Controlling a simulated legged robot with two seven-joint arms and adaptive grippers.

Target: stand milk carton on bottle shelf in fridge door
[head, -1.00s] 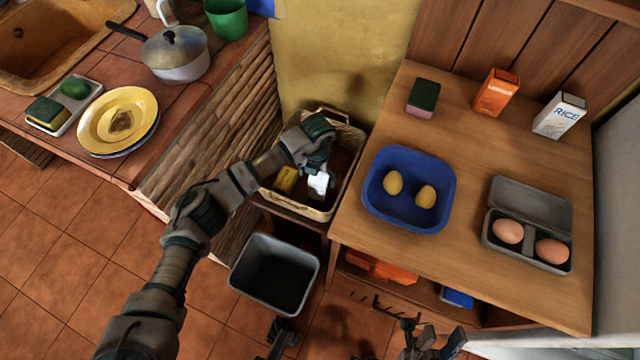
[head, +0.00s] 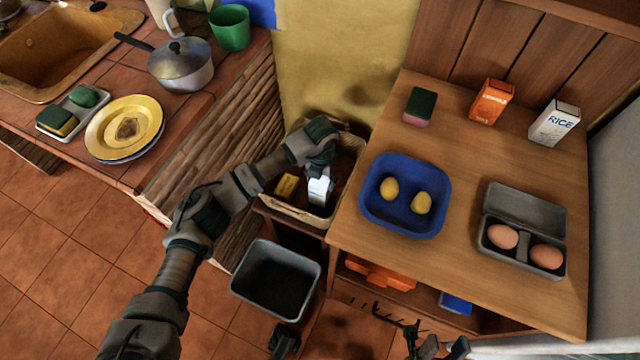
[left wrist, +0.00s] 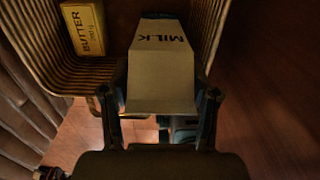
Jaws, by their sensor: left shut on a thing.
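The milk carton (head: 319,191) is white with a gabled top and sits in a woven basket (head: 312,220) between the counters. My left gripper (head: 322,168) reaches down into the basket and is shut on the carton. In the left wrist view the carton (left wrist: 163,75) lies between the two fingers, with the word MILK on it. Dark parts at the bottom edge of the head view look like my right gripper (head: 432,346), cut off by the frame; its fingers are unclear. The fridge door's bottle shelf is not visible.
A yellow butter pack (head: 286,186) lies beside the carton in the basket; it also shows in the left wrist view (left wrist: 86,32). A grey bin (head: 246,292) stands below. The wooden table (head: 400,255) at right holds a blue bowl (head: 375,222) and an egg box (head: 483,257).

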